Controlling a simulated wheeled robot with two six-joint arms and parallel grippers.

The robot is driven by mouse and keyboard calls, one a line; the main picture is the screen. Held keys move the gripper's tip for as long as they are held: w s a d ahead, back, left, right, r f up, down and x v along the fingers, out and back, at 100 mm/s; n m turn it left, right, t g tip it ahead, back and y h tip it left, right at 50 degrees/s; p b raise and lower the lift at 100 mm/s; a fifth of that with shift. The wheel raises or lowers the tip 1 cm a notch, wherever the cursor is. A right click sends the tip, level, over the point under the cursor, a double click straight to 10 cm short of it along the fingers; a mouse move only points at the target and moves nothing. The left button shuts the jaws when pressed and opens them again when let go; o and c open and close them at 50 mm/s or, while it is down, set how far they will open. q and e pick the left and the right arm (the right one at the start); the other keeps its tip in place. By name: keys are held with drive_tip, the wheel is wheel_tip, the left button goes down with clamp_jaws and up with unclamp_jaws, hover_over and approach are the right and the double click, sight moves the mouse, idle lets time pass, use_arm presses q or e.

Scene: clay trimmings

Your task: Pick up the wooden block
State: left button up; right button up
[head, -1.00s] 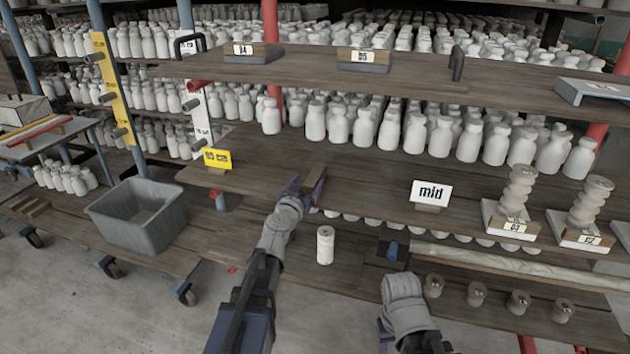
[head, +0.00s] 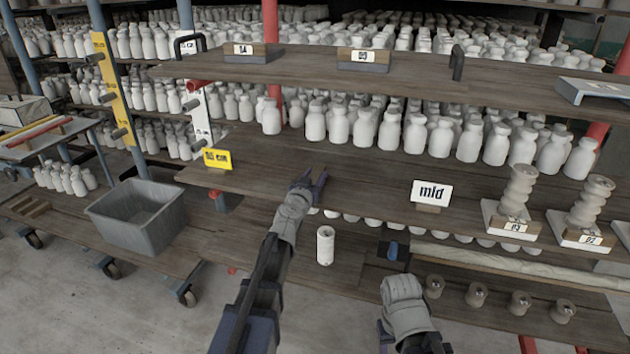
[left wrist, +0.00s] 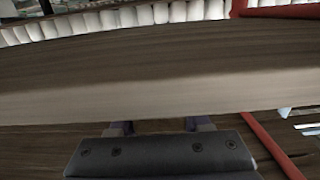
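My left gripper (head: 309,181) is over the middle shelf board in the head view, its two dark fingers apart with a gap between them. I make out no loose wooden block at the fingers there now. In the left wrist view the fingers (left wrist: 159,126) show apart beyond my dark palm plate. A wide brown wooden band (left wrist: 160,80) crosses that view just past them. I cannot tell for certain whether it is shelf board or a block close up. My right arm is at the lower middle right, with its fingers hidden.
The middle shelf (head: 365,185) bears a "mid" sign (head: 431,192), a yellow sign (head: 217,159) and rows of white jars. The upper board (head: 420,85) overhangs behind. A white cylinder (head: 325,246) stands below my left gripper. A grey bin (head: 137,215) stands left.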

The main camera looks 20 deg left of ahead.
sight(315, 175)
use_arm(q)
clamp_jaws()
drive_tip(key=shift+r, duration=0.1)
idle(0.3)
wheel_tip(315, 175, up, 18)
drive_tip(key=p, duration=1.7)
drive_tip(key=shift+f+p, duration=0.25)
drive_tip(key=shift+p, duration=0.1)
